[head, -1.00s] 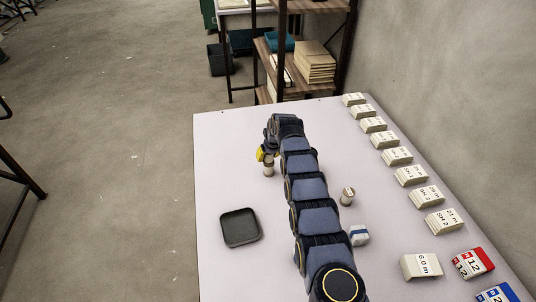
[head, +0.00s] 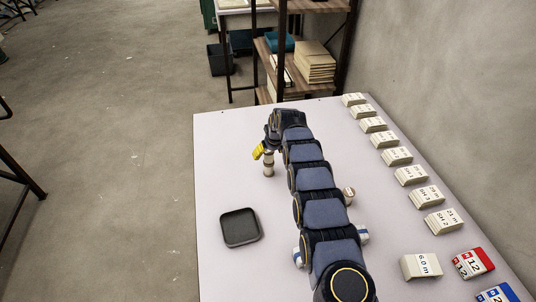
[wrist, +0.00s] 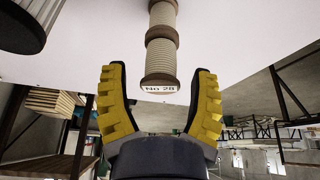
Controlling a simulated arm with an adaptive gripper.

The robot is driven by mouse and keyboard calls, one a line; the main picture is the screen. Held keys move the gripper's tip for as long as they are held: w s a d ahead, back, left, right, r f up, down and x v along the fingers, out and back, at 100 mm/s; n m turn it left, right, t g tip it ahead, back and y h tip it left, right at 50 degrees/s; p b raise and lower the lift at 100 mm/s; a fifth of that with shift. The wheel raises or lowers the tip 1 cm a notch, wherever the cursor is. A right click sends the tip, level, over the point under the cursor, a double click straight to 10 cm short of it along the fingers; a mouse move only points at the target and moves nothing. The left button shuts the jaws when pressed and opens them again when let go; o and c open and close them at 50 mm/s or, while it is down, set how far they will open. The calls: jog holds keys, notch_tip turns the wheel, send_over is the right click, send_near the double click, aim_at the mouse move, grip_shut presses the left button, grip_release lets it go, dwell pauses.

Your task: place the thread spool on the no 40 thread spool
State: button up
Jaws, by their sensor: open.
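A beige thread spool labelled "No 28" (wrist: 159,62) stands end to end on a second beige spool (wrist: 162,14) in the wrist view. The second spool's label is not visible, so I cannot tell its number. In the head view the stack (head: 268,163) stands upright at the far left of the table. My gripper (head: 259,151) has yellow fingers and is beside the top of the stack. In the wrist view my gripper (wrist: 158,72) is open, its fingers spread and apart from the upper spool. Another spool (head: 349,193) is partly hidden behind my arm.
A dark square tray (head: 240,242) lies at the table's left. White-and-blue items (head: 362,235) lie partly hidden by my arm. A row of labelled beige packs (head: 396,156) runs along the right edge. A "6.0 m" pack (head: 421,266) and a red pack (head: 472,262) lie front right.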

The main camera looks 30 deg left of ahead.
jog(key=v, duration=1)
jog(key=shift+s+d+r, duration=0.1)
jog(key=shift+d, duration=0.05)
jog(key=s+d+r+m+g+h, duration=0.15)
jog(key=s+d+r, duration=0.25)
jog(key=d, duration=0.5)
jog(key=s+d+r+m, duration=0.3)
jog(key=d+r, duration=0.2)
jog(key=d, duration=0.4)
jog(key=s+d+r+m+h, duration=0.15)
jog(key=s+d+r, duration=0.25)
jog(key=d, duration=0.6)
jog(key=s+d+m+g, duration=0.1)
jog(key=s+d, duration=0.5)
jog(key=s, duration=0.6)
jog(key=s+d+m+g, duration=0.1)
jog(key=s+d+m, duration=0.3)
jog(key=s, duration=0.9)
jog(key=d, duration=0.3)
jog(key=shift+r+g+h, duration=0.2)
jog(key=shift+g+h, duration=0.15)
jog(key=shift+h, duration=0.05)
